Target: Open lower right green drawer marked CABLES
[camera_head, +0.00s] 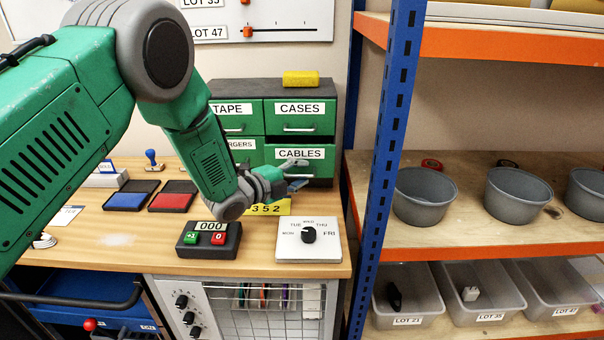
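The green CABLES drawer (326,166) is at the lower right of a small dark-topped cabinet at the back of the wooden bench. My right gripper is not in view.
The CASES drawer (325,121) is above, with a yellow block (301,79) on top of the cabinet. A counter box (193,250), a weekday dial (328,249) and a yellow number plate (284,207) lie below my arm. A blue shelf post (388,150) stands close on the right.

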